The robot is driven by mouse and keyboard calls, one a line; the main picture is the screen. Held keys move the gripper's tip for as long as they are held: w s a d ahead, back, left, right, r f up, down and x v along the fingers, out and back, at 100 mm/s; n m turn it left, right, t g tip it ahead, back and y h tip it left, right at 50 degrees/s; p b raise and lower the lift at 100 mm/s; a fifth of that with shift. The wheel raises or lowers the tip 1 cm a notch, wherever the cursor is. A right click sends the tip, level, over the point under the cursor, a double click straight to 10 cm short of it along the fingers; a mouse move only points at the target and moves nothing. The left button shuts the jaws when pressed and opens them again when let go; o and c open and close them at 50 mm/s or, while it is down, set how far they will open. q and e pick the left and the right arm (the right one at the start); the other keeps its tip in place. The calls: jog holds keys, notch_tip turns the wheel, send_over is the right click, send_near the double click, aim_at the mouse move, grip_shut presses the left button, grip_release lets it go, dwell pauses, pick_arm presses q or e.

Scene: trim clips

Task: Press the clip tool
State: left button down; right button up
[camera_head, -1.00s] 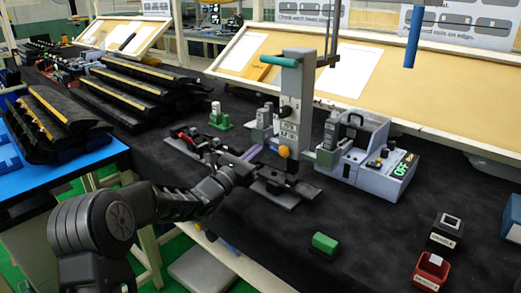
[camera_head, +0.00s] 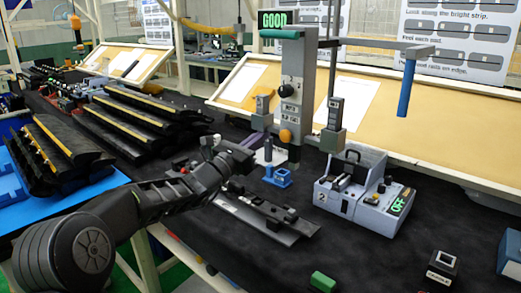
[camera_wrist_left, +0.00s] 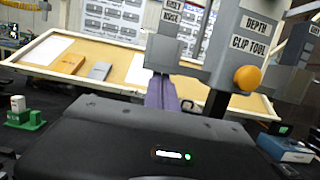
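The clip tool (camera_head: 292,85) is a grey column with a teal top bar and an orange knob. A display (camera_head: 286,18) at its top reads GOOD in green. Its "DEPTH CLIP TOOL" label shows in the left wrist view (camera_wrist_left: 252,38). Contact with the tool cannot be told. My right gripper is out of view.
A grey box (camera_head: 352,190) with a green OFF display stands right of the tool. A blue-handled lever (camera_head: 406,88) hangs above it. A green block (camera_head: 322,282) lies at the front edge. Black racks (camera_head: 135,105) fill the left.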

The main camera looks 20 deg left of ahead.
aim_at(261, 113)
pick_arm(q)
jog(key=shift+r+p, duration=0.9)
jog(key=shift+r, duration=2.3)
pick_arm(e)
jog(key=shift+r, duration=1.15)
pick_arm(q)
jog(key=shift+s+r, duration=0.1)
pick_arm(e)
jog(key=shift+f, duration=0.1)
